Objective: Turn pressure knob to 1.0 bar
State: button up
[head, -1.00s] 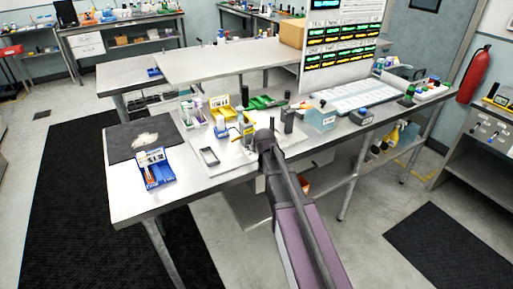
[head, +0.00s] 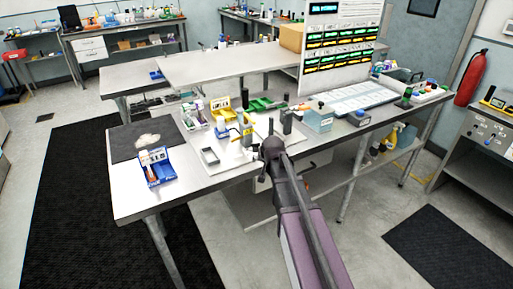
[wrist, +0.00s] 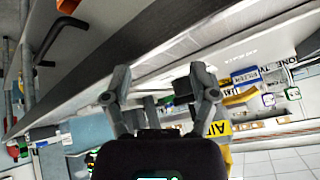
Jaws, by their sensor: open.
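I cannot tell which of these is the pressure knob, and I cannot read any setting. My gripper (wrist: 161,82) is open and empty in the wrist view, its two grey fingers spread apart.
A display board (head: 340,40) stands behind. A fire extinguisher (head: 472,77) hangs at right. Floor between the benches is clear around a dark mat (head: 450,248).

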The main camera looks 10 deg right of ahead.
jog(key=shift+w+d+f, duration=0.1)
jog(key=shift+d+m, duration=0.1)
jog(key=shift+m, duration=0.4)
